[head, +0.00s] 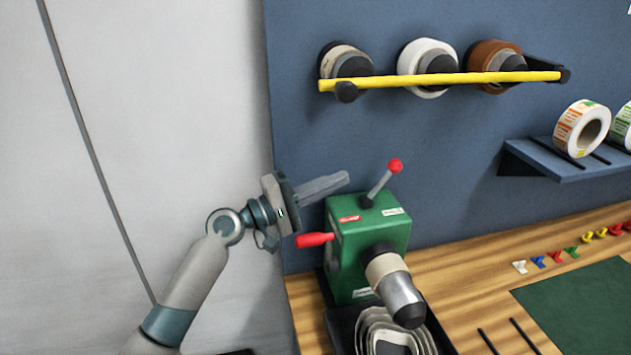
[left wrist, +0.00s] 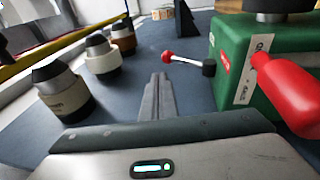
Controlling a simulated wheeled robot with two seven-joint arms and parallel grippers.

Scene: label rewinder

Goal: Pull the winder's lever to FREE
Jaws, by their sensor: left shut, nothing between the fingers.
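The green winder (head: 368,245) stands on the bench. Its lever (head: 379,186) rises from the top, tilts up to the right and ends in a red ball knob (head: 395,165).
A red handle (head: 314,240) sticks out left from the winder, below my gripper. A roll spindle (head: 396,285) projects from its front. Rolls hang by a yellow bar (head: 440,80) on the blue wall panel above. A shelf (head: 570,170) holds label rolls at right.

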